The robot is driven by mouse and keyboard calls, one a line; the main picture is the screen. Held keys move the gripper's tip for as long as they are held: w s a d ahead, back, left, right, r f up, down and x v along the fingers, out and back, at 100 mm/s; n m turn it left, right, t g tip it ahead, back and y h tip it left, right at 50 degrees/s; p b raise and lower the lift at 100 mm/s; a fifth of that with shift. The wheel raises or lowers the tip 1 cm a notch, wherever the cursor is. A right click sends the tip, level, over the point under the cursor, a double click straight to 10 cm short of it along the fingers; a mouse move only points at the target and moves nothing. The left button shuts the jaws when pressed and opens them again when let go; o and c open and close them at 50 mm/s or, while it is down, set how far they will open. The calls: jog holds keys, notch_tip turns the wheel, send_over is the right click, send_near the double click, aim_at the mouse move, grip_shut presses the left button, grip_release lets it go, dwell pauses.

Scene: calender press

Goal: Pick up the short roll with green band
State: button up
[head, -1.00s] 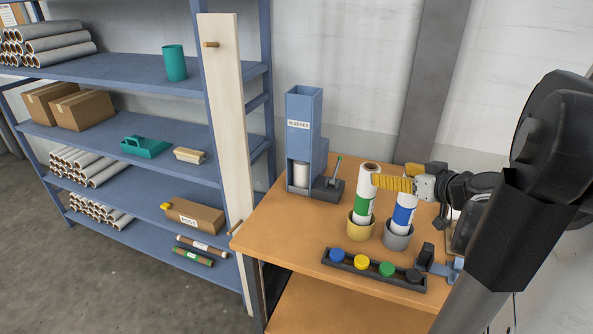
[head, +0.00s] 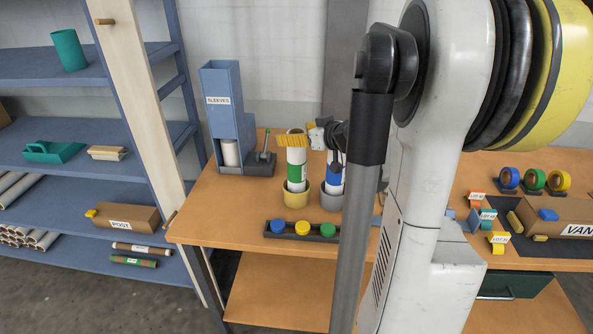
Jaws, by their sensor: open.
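A white roll with a green band (head: 296,168) stands upright in a yellow cup (head: 296,198) on the wooden table. My gripper (head: 290,141) has its yellow fingers at the roll's upper part, across its near side, with the roll's top rim showing above them. The fingers are open; whether they sit around the roll or only in front of it I cannot tell. A white roll with a blue band (head: 333,180) stands in a grey cup (head: 331,200) just to the right, partly behind my wrist. Another roll with green on it (head: 133,261) lies on the low shelf.
A blue sleeve dispenser (head: 228,115) with a lever stands behind left. A dark tray (head: 290,236) with coloured caps lies in front of the cups. A pale upright board (head: 140,110) stands by the shelves. Tape rolls (head: 533,180) and a box are on the right.

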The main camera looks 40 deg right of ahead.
jog(key=c, duration=1.5)
jog(key=shift+r, duration=0.1)
